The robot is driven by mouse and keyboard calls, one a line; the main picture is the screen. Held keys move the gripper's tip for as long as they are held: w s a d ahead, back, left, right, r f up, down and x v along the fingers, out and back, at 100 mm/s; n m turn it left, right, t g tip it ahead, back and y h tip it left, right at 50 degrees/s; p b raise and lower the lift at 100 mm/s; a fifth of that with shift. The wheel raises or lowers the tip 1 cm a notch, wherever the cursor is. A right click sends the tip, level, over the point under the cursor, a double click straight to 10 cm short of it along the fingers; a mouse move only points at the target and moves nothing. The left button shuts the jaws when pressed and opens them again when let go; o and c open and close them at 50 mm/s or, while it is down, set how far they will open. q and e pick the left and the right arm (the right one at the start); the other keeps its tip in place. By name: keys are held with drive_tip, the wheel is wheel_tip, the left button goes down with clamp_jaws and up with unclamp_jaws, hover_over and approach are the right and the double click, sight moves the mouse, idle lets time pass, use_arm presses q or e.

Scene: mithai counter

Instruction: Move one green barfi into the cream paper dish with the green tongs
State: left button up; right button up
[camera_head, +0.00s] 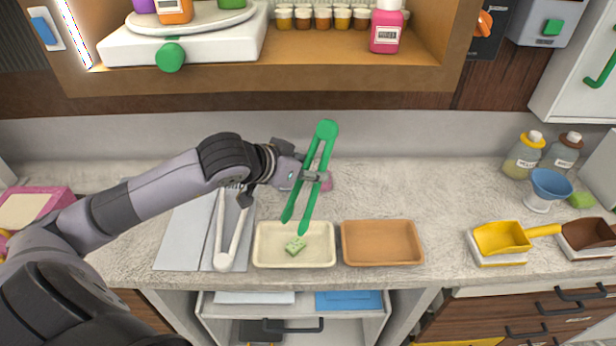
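My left gripper (315,178) is shut on the green tongs (325,132) near the middle of their arms. The tongs hang with the hinge up and the two tips apart, pointing down over the back of the cream paper dish (262,257). A small green barfi (296,245) lies in the cream dish, just below and in front of the tips. The tips look empty and apart from it. My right gripper is out of view.
An orange-brown dish (382,243) stands empty right of the cream dish. White tongs (225,261) lie on a grey sheet to the left. A pink thing (327,184) is partly hidden behind my gripper. A yellow scoop (500,238) and a blue funnel (551,183) stand at the right.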

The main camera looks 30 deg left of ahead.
use_arm(q)
drive_tip(key=shift+r+p, duration=0.75)
drive_tip(key=shift+r, duration=1.65)
